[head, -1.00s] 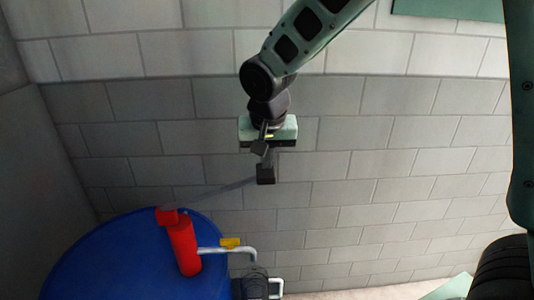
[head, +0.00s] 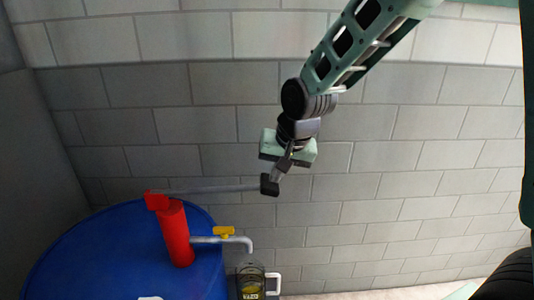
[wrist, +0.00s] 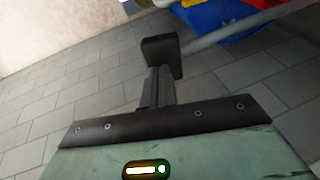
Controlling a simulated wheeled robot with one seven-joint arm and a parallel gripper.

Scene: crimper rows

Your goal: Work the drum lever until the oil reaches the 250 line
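A blue drum (head: 110,255) stands at the lower left with a red pump (head: 175,235) on top. The grey lever (head: 215,189) runs right from the red pump head, nearly level. My gripper (head: 270,186) is at its far end, with the fingers close together on it. In the wrist view the lever (wrist: 215,34) meets the dark fingertip block (wrist: 160,55), which hides its end. A grey spout (head: 240,240) with a yellow tap (head: 226,232) points down over a clear jug (head: 250,270). The jug shows yellowish contents low down; its lines are too small to read.
A grey block wall (head: 390,180) stands close behind the drum and my arm. A plain side wall (head: 40,150) rises at the left. The jug's pale handle (head: 275,284) faces right.

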